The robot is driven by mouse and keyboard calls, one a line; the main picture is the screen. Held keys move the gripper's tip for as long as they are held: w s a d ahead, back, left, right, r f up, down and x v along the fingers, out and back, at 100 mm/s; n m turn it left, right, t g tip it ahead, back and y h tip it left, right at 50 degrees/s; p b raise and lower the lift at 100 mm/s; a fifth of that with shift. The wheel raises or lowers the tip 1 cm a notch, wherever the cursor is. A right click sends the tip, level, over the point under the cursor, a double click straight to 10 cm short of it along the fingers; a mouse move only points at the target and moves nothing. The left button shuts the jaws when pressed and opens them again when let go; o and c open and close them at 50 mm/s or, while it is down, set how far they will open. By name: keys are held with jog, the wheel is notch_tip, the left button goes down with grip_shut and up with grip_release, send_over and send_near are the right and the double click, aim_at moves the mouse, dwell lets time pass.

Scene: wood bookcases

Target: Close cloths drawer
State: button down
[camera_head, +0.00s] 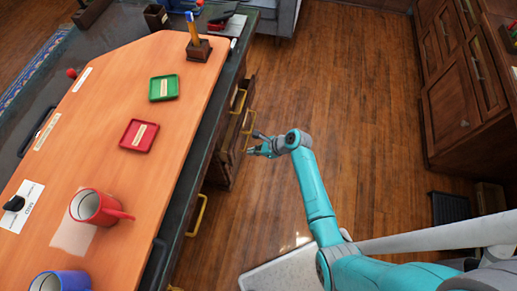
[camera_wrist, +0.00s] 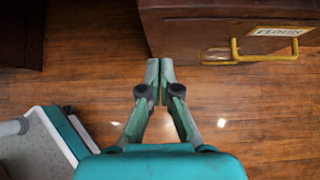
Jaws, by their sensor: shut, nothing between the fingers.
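In the wrist view a brown drawer (camera_wrist: 185,32) fills the upper right, with a yellow handle (camera_wrist: 262,57) and a white label (camera_wrist: 280,31). The label's lettering is too small to read surely, though it may say cloths. My gripper (camera_wrist: 158,70) is shut and empty, with its fingertips near the drawer's lower left corner; I cannot tell if they touch. In the head view my gripper (camera_head: 252,148) is beside the desk's drawers (camera_head: 228,140), some of which stand out from the desk. How far each is open is partly hidden by the desk top.
The desk top (camera_head: 150,75) holds a green tray (camera_head: 164,88), a red tray (camera_head: 139,136), a red mug (camera_head: 98,207), a blue mug (camera_head: 60,284) and a pencil holder (camera_head: 199,50). Another yellow handle (camera_head: 197,214) juts out nearer me. Wood floor (camera_head: 345,100) is clear to the right.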

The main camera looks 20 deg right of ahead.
aim_at(229, 148)
jog(key=shift+w+a+f, duration=0.4)
jog(key=shift+w+a, duration=0.25)
jog(key=shift+a, duration=0.2)
jog(key=shift+w+a+f, duration=0.4)
jog(key=shift+w+a, duration=0.2)
jog(key=shift+a, duration=0.25)
jog(key=shift+w+a+f, duration=0.4)
jog(key=shift+w+a, duration=0.25)
jog(key=shift+a, duration=0.2)
jog(key=w+a, duration=0.2)
jog(key=a, duration=0.1)
jog(key=shift+w+a, duration=0.2)
jog(key=shift+w, duration=0.05)
jog(key=shift+w+a+r, duration=0.1)
jog(key=shift+w+a, duration=0.15)
jog(key=shift+a, duration=0.05)
